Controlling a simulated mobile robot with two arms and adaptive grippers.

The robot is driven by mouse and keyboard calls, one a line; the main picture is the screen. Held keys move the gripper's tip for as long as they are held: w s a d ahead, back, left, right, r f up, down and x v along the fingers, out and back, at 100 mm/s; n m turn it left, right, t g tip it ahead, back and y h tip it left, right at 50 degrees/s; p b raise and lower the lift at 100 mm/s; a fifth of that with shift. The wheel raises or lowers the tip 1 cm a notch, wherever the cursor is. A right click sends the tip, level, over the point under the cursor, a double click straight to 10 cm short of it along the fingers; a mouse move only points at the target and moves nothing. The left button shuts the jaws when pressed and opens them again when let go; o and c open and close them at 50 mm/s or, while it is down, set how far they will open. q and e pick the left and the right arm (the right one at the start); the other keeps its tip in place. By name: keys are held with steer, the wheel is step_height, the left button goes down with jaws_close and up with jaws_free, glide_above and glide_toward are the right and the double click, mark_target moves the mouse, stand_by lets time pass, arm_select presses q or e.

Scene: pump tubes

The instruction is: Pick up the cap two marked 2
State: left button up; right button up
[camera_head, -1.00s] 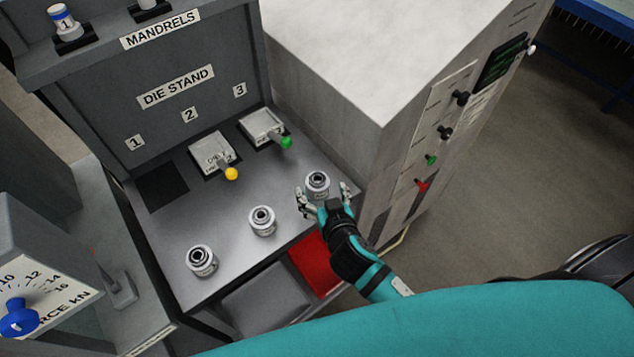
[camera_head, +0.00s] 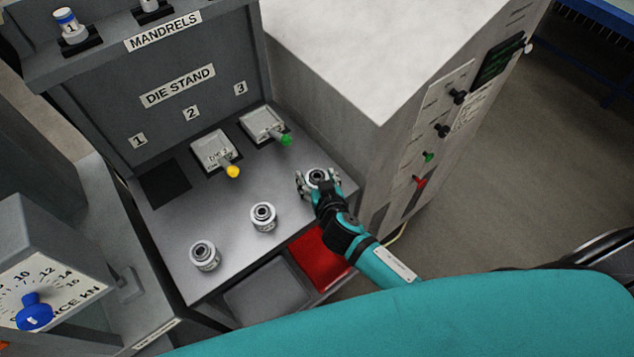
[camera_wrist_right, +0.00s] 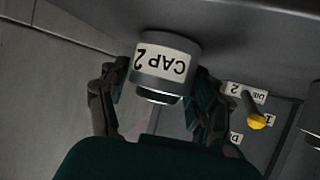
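Cap two is a silver cylinder with a dark ring on top (camera_head: 317,176), standing at the right end of the row on the grey bench top. In the right wrist view its white label reads CAP 2 (camera_wrist_right: 166,60), upside down. My right gripper (camera_head: 318,184) is around this cap, one finger on each side. In the wrist view the fingers (camera_wrist_right: 160,90) stand spread beside the cap; whether they touch it is hard to tell. They look open. My left gripper is not in view.
Two similar silver caps stand to the left, one mid-bench (camera_head: 263,217) and one nearer the front (camera_head: 204,256). Dies with yellow (camera_head: 233,172) and green (camera_head: 286,140) knobs sit behind. A tall grey cabinet (camera_head: 330,120) rises close on the right. A red bin (camera_head: 319,258) lies in front.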

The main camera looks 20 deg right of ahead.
steer(key=c, duration=1)
steer(key=shift+r, duration=0.1)
steer(key=shift+c, duration=0.2)
